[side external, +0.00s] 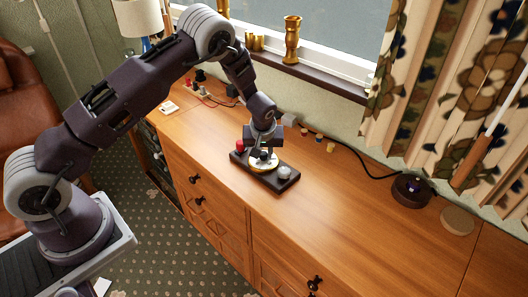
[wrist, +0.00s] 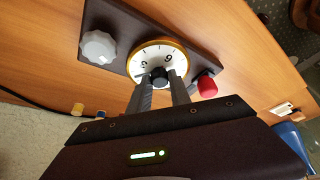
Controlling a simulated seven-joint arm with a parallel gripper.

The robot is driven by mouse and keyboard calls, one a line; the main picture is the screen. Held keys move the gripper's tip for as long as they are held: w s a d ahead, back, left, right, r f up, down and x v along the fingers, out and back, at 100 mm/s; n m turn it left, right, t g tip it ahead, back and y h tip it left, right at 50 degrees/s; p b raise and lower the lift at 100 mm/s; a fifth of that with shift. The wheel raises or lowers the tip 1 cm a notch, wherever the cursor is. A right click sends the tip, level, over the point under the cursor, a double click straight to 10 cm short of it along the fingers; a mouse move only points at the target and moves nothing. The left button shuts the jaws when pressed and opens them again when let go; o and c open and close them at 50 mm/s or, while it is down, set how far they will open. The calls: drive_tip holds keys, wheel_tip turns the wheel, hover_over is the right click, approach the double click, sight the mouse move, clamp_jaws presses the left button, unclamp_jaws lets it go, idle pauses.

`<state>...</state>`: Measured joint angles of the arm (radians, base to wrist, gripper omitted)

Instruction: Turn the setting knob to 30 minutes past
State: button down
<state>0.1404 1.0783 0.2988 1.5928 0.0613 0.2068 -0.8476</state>
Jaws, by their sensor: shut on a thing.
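A dark board (side external: 290,184) lies on the wooden sideboard and carries a round dial. The dial (wrist: 158,52) has a white face, black marks and a yellow rim. A black knob (wrist: 158,75) sits at its middle. My gripper (wrist: 161,84) reaches down over the dial with its two fingers on either side of this knob, shut on it. The side view shows my gripper (side external: 263,150) above the dial and hiding part of it. Where the knob points is too small to tell, and my fingers cover the near part of the dial.
On the same board are a grey-white knob (wrist: 98,46) and a red knob (wrist: 207,87), one on each side of the dial. Small yellow-topped pieces (side external: 318,138) stand near the wall. A dark round device (side external: 411,190) with a cable is at right. The sideboard's front is clear.

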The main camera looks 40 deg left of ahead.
drive_tip(key=m, duration=0.2)
drive_tip(key=m+t+h, duration=0.1)
drive_tip(key=m, duration=0.1)
drive_tip(key=shift+a+h, duration=0.15)
drive_tip(key=shift+h, duration=0.15)
drive_tip(key=m+h, duration=0.1)
drive_tip(key=m, duration=0.3)
drive_tip(key=shift+a, duration=0.1)
drive_tip(key=m+h, duration=0.1)
drive_tip(key=m, duration=0.2)
drive_tip(key=shift+a+m+h, duration=0.15)
drive_tip(key=shift+m+h, duration=0.25)
drive_tip(key=m, duration=0.2)
drive_tip(key=m+g+h, duration=0.1)
drive_tip(key=m, duration=0.1)
drive_tip(key=shift+m+h, duration=0.3)
drive_tip(key=shift+m, duration=0.3)
drive_tip(key=c, duration=1.2)
unclamp_jaws()
drive_tip(key=v, duration=0.7)
